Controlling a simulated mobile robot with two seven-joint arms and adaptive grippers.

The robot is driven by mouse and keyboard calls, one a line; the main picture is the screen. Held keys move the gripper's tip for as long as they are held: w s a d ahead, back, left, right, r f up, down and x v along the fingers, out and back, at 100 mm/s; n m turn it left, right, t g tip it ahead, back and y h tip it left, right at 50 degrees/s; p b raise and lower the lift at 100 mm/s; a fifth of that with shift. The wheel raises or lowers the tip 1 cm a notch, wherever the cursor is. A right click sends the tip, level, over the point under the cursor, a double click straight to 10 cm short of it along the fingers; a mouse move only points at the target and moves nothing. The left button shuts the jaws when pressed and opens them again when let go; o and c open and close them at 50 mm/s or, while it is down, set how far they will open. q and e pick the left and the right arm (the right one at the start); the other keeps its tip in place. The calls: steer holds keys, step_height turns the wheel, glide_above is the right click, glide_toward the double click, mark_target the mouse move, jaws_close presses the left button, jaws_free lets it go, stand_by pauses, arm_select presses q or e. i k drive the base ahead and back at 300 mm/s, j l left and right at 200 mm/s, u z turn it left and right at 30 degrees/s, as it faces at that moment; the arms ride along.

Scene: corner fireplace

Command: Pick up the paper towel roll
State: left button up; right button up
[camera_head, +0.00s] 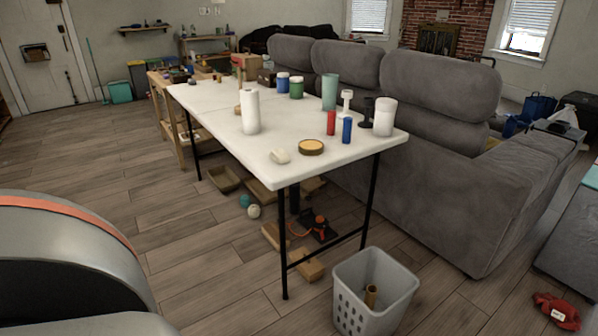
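The paper towel roll (250,111) is white and stands upright near the left edge of the white folding table (232,133). A second wide white cylinder (384,117) stands at the table's right edge; I cannot tell what it is. Neither of my grippers is in view. A large grey rounded part at the lower left looks like part of my own body. The table is some distance ahead of me.
Cups, red and blue cylinders, a round tan lid (311,147) and a small pale object (280,156) share the tabletop. A grey sofa (428,149) borders its right side. A grey basket (375,295) stands in front. Wooden floor (150,195) left of the table is clear.

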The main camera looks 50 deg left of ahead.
mark_target(249, 98)
steer(key=u, duration=1.75)
